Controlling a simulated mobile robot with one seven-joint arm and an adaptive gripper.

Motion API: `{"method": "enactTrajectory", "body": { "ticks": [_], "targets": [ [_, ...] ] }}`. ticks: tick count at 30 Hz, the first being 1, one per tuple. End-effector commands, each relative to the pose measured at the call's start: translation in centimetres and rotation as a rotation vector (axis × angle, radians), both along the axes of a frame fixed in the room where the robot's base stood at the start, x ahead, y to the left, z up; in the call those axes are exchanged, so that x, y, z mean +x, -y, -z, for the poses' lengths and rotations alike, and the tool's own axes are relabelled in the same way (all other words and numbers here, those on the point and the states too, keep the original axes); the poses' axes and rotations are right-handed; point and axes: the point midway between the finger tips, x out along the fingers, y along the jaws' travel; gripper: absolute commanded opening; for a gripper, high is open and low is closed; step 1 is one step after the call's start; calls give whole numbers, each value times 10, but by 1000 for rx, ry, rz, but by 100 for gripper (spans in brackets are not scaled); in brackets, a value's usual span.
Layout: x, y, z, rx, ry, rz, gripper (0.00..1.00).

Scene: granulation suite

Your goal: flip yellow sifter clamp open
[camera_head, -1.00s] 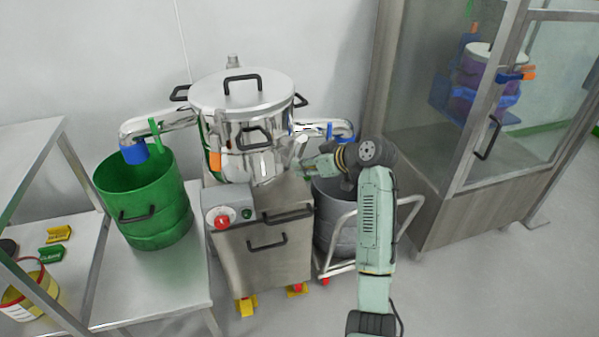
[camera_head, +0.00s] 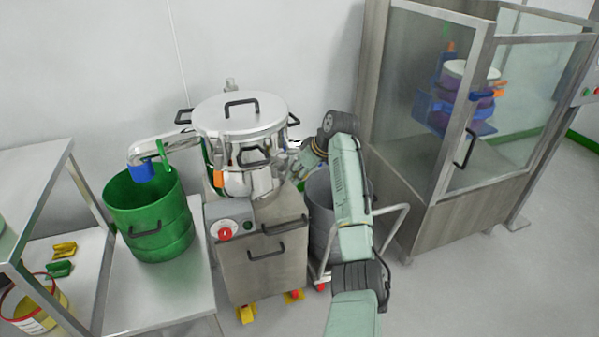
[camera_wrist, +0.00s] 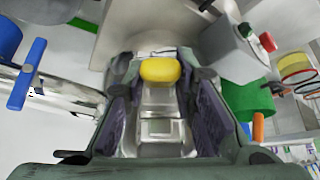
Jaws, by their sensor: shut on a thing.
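The steel sifter (camera_head: 242,150) stands on its cabinet with a round lid on top. In the wrist view, the yellow clamp (camera_wrist: 160,70) sits between the fingers of my gripper (camera_wrist: 160,105), with a metal latch plate below it. My gripper is shut on the yellow clamp. In the head view, my gripper (camera_head: 296,170) is at the right side of the sifter body, partly covered by my own arm. The clamp itself is hidden in that view.
A green drum (camera_head: 150,215) stands on a steel table at left. A grey drum (camera_head: 320,215) sits on a trolley behind my arm. The control box (camera_head: 228,217) has a red button. A blue handle (camera_wrist: 27,75) shows in the wrist view. A glass-sided cabinet (camera_head: 440,200) stands at right.

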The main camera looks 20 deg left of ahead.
Motion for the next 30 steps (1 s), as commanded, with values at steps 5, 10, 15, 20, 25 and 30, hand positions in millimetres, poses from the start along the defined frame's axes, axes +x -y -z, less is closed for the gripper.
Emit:
{"method": "enactTrajectory", "body": {
  "ticks": [5, 10, 15, 20, 25, 30],
  "targets": [
    [4, -4, -9, 6, 21, 5, 0],
    [4, -5, -11, 7, 23, 4, 27],
    [3, -6, -11, 11, 23, 1, 38],
    [2, -7, -12, 12, 23, -3, 45],
    [2, -7, -11, 12, 22, -4, 45],
    [2, -5, -8, 9, 16, -1, 45]
  ]
}}
